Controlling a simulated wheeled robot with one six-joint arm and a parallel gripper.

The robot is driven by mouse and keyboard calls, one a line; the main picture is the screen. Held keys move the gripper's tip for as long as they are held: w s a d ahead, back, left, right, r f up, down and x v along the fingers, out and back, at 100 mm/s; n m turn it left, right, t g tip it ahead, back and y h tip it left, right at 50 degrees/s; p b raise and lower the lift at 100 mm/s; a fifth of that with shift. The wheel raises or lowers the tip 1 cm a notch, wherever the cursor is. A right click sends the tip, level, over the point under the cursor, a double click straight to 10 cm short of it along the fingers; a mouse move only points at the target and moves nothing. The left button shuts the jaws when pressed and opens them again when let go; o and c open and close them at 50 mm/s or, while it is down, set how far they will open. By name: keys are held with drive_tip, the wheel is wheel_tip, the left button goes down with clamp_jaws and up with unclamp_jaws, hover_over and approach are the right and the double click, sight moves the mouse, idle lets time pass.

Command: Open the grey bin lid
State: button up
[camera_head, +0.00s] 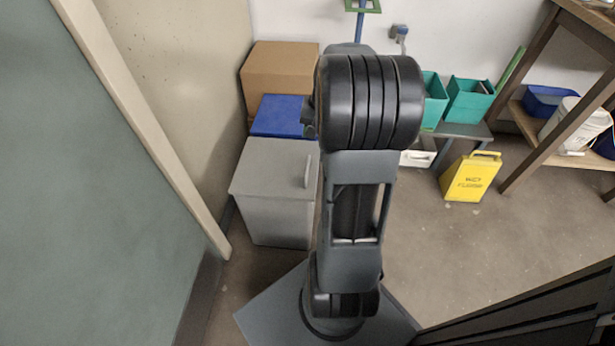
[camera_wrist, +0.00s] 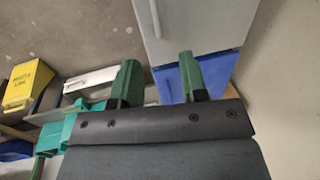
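The grey bin (camera_head: 280,217) stands by the left wall with its flat grey lid (camera_head: 268,165) down. An upright bar handle (camera_head: 307,168) is at the lid's right side. In the wrist view the grey lid (camera_wrist: 205,30) is at the top, with its pale handle (camera_wrist: 154,18) along the left edge. My gripper (camera_wrist: 158,72) shows two green fingers set wide apart, with nothing between them. The fingers appear below the handle in that picture and apart from it. In the head view my arm hides the gripper.
A blue bin (camera_head: 278,115) and a brown box (camera_head: 280,72) stand behind the grey bin. Teal buckets (camera_head: 468,100) sit on a low bench at the right. A yellow wet-floor sign (camera_head: 470,176) stands on open floor. A wooden shelf (camera_head: 540,90) is far right.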

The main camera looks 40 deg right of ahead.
sight(307, 166)
drive_tip(key=f+b, duration=0.2)
drive_tip(key=f, duration=0.3)
drive_tip(key=w+f+b, duration=0.1)
drive_tip(key=f+b, duration=0.1)
drive_tip(key=f, duration=0.3)
drive_tip(key=w+f+b, duration=0.1)
drive_tip(key=f+b, duration=0.1)
drive_tip(key=f, duration=0.3)
drive_tip(key=shift+a+f, duration=0.1)
drive_tip(key=shift+a, duration=0.25)
clamp_jaws()
